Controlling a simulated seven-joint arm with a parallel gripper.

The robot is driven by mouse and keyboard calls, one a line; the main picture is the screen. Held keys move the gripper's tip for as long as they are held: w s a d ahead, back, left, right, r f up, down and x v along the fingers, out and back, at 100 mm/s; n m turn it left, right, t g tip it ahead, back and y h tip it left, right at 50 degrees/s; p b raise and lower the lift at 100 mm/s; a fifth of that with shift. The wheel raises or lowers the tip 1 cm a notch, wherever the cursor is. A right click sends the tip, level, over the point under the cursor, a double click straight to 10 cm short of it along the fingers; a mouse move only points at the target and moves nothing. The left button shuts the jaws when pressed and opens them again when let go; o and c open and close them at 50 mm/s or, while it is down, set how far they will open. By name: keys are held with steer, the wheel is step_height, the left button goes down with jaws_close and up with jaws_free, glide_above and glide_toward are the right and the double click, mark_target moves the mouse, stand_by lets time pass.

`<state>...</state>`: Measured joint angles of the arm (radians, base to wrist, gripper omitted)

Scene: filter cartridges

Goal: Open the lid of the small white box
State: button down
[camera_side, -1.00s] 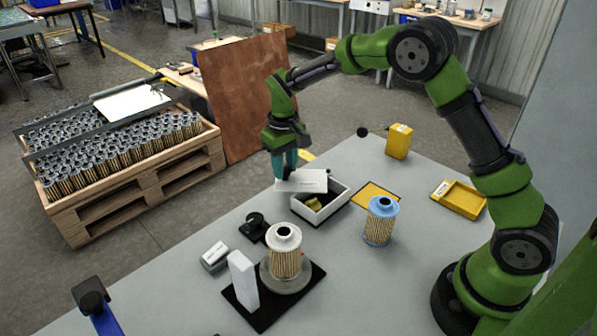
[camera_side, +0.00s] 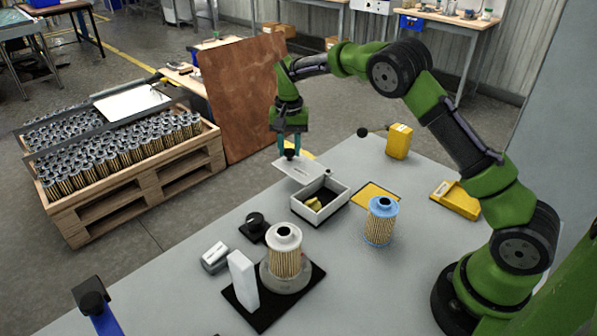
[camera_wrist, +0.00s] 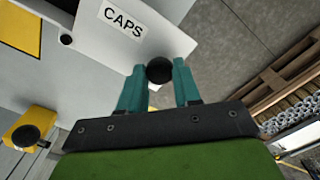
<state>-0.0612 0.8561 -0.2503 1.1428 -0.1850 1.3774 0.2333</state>
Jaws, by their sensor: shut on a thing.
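The small white box (camera_side: 341,193) stands on the grey table with its top open. Its inside is dark, and a small yellow thing (camera_side: 314,204) lies in it. The white lid (camera_side: 299,170) is off the box opening, tilted, on the box's far left side. My gripper (camera_side: 289,151) is shut on the lid's black knob, above the lid. In the wrist view the round knob (camera_wrist: 160,70) sits between the two teal fingertips, and the lid (camera_wrist: 150,28) carries the label "CAPS". Whether the lid still touches the box's edge I cannot tell.
A blue-topped filter (camera_side: 380,222) and a yellow-and-black plate (camera_side: 376,196) are right of the box. A white-topped filter (camera_side: 286,254) stands on a black mat in front. A yellow container (camera_side: 399,141) and a yellow tray (camera_side: 456,199) are farther right.

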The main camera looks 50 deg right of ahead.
steer(key=shift+w+d+m, duration=0.1)
steer(key=shift+d+m, duration=0.1)
steer(key=shift+m, duration=0.1)
steer(key=c, duration=0.8)
jaws_free()
step_height(320, 180, up, 17)
steer(key=shift+f, duration=0.1)
